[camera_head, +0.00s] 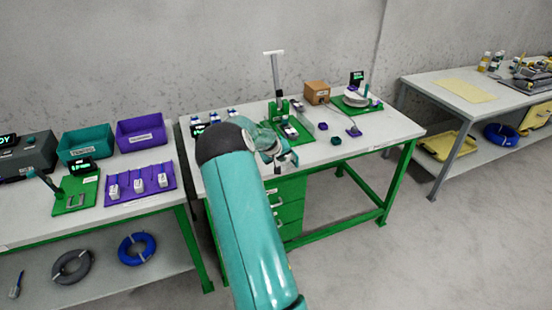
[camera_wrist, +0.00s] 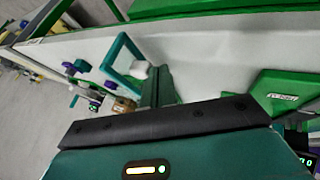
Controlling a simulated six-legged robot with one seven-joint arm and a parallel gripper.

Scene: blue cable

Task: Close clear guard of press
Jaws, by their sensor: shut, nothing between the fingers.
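The press (camera_head: 277,88) stands on the middle bench, with a tall upright post and light top bar above a green base. I cannot make out its clear guard in the head view, nor whether it is open or shut. My gripper (camera_head: 284,160) is by the bench's front edge, in front of the press base, and its fingers are shut and empty. In the wrist view my gripper's fingers (camera_wrist: 157,87) point over the pale bench top. A teal angled frame (camera_wrist: 124,52) shows just beyond the fingers; I cannot tell what it belongs to.
A brown box (camera_head: 316,92) and a green station with a white coil (camera_head: 355,98) stand right of the press. The left bench holds bins and a purple tray (camera_head: 139,197). Green drawers (camera_head: 288,212) are under the middle bench. Its right front top is clear.

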